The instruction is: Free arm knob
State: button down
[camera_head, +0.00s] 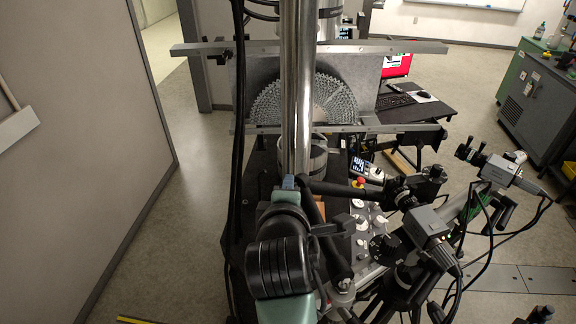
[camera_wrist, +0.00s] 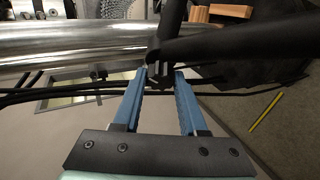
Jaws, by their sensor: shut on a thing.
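A black jointed arm (camera_wrist: 235,38) crosses the upper part of the wrist view, in front of a shiny steel column. In the head view, its bars run from beside the column to the right (camera_head: 355,189) and downward. My gripper (camera_wrist: 160,77), with two blue fingers, is at the joint of this arm. It is shut on a small dark part there, which looks like the arm knob (camera_wrist: 160,72); the fingers hide most of it.
The thick steel column (camera_head: 297,90) stands right by my gripper. Black cables (camera_head: 238,130) hang left of it. A lattice specimen (camera_head: 335,100) is behind. Cameras on mounts (camera_head: 430,225) and a control panel (camera_head: 370,230) crowd the right. Open floor (camera_head: 180,210) lies left.

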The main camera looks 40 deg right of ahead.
jog(key=shift+n+g+y, duration=0.4)
jog(key=shift+n+g, duration=0.1)
jog(key=shift+n, duration=0.8)
jog(key=shift+c, duration=2.2)
grip_release()
jog(key=shift+r, duration=0.1)
jog(key=b+v, duration=0.3)
jog(key=v, duration=0.9)
jog(key=shift+s+a+r, duration=0.15)
jog(key=shift+a+r, duration=0.1)
jog(key=shift+r, duration=0.05)
